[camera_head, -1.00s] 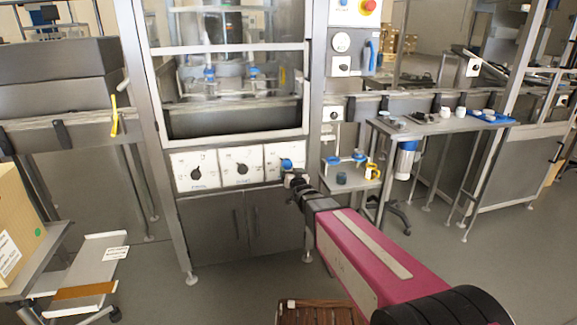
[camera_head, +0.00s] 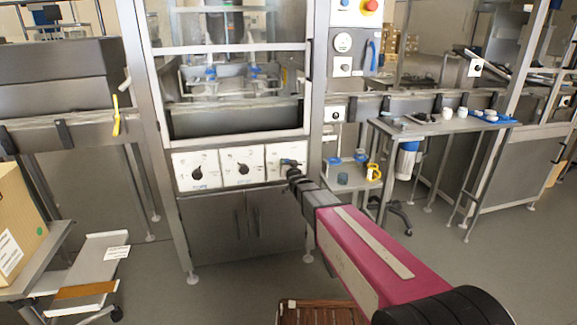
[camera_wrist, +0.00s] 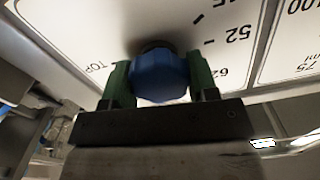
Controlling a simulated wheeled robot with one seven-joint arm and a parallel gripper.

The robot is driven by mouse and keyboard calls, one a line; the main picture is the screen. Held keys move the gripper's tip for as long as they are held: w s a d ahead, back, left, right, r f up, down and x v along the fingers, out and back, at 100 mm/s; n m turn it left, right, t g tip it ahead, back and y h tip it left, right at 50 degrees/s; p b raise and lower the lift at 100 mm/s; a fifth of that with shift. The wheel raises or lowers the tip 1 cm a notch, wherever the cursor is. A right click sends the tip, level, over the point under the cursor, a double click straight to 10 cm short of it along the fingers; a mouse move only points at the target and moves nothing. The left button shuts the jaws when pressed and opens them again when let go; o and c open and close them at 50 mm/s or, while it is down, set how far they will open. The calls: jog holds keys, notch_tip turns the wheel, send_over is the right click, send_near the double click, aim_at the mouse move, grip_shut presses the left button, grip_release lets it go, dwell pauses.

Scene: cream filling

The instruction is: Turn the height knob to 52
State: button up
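The blue knob (camera_wrist: 158,76) sits on a white dial panel (camera_wrist: 90,25) with printed marks, among them 52, 62 and TOP, which appear upside down in the wrist view. The green fingers of my gripper (camera_wrist: 160,85) stand on either side of the knob and appear to touch it. I cannot make out a pointer on the knob, so its setting is unclear. In the head view my gripper (camera_head: 291,168) is at the rightmost of the machine's three dial panels (camera_head: 273,160), partly covering it and the knob.
Two panels with black knobs, one on the left (camera_head: 197,174) and one in the middle (camera_head: 243,169), are beside it. A steel cabinet (camera_head: 225,225) is below, and a glazed machine housing is above. A small side table with cups (camera_head: 343,178) stands close on the right.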

jog(key=shift+n, duration=0.3)
jog(key=n, duration=0.3)
jog(key=shift+n, duration=2.1)
jog(key=o, duration=0.9)
jog(key=shift+s, duration=0.1)
